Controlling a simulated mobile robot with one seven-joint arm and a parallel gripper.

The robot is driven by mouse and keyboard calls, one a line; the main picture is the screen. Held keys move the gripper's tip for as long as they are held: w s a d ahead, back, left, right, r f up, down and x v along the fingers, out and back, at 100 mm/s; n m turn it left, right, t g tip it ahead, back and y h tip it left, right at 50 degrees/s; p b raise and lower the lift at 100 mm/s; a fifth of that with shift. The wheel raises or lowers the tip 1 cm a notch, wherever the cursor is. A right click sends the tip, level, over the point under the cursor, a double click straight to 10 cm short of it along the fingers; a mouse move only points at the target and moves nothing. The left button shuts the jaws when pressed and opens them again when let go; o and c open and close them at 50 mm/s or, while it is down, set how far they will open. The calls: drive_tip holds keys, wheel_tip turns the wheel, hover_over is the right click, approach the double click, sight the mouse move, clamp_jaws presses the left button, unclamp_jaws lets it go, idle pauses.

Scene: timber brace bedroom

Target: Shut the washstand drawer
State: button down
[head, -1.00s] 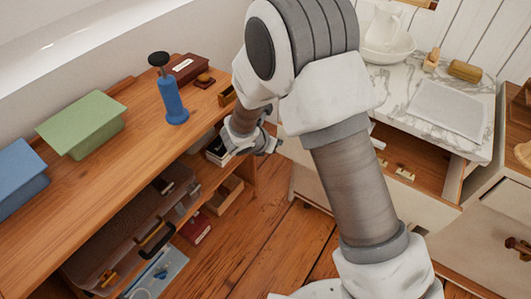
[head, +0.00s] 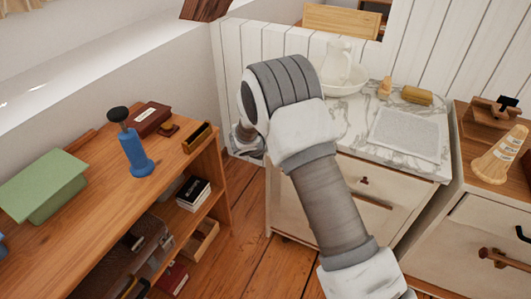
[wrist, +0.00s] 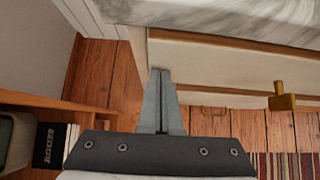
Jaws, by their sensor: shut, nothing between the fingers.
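The washstand (head: 345,122) has a grey-veined marble top and a pale front. Its upper drawer (head: 405,190) has a small brown knob; the front sits close under the top, and no drawer interior shows. I cannot tell if a thin gap is left. In the wrist view the drawer front (wrist: 225,62) is a pale band with a brown upper edge, and a brass-coloured knob (wrist: 282,97) sticks out. My gripper (wrist: 160,73) is shut and empty, its tips by the front's left end; contact is unclear. In the head view my arm mostly hides the gripper.
A wooden shelf unit (head: 85,215) stands left with a blue pump-like object (head: 134,150) and a green box (head: 45,188). A pitcher (head: 338,62) in a bowl stands on the marble. Another cabinet (head: 475,240) is at right. Wood floor lies open between shelf and washstand.

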drive_tip(key=shift+w+d, duration=0.3)
drive_tip(key=shift+w, duration=0.4)
drive_tip(key=shift+w+d+r, duration=0.1)
drive_tip(key=shift+r, duration=0.1)
